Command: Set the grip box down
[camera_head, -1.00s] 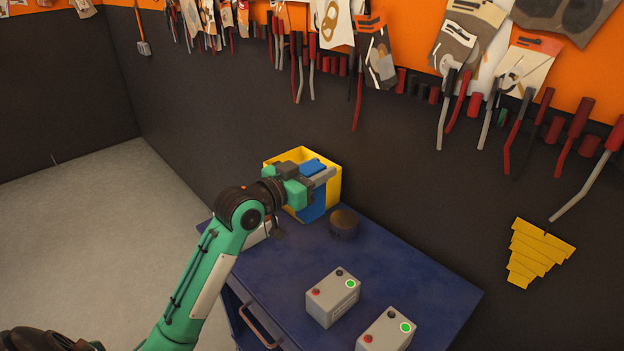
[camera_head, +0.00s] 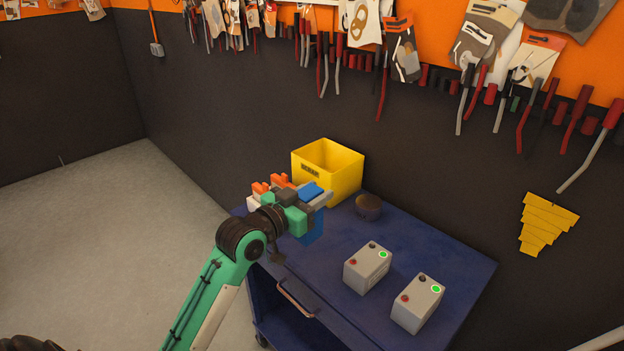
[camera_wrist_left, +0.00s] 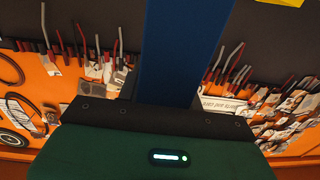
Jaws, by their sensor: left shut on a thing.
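My left gripper (camera_head: 318,199) is shut on a blue box-like thing (camera_head: 313,232), which I take to be the grip box. Its blue top shows between the jaws and more blue hangs below them. It is over the left part of the blue cart top (camera_head: 340,268), in front of the yellow bin. The gripper hides part of it, and I cannot tell whether its underside touches the cart. In the left wrist view the blue thing (camera_wrist_left: 182,50) reaches away from the dark jaw base. My right gripper is not in view.
The open yellow bin (camera_head: 340,175) stands at the cart's back. White and orange pieces (camera_head: 268,188) show behind my gripper. The tool wall (camera_head: 420,150) rises behind.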

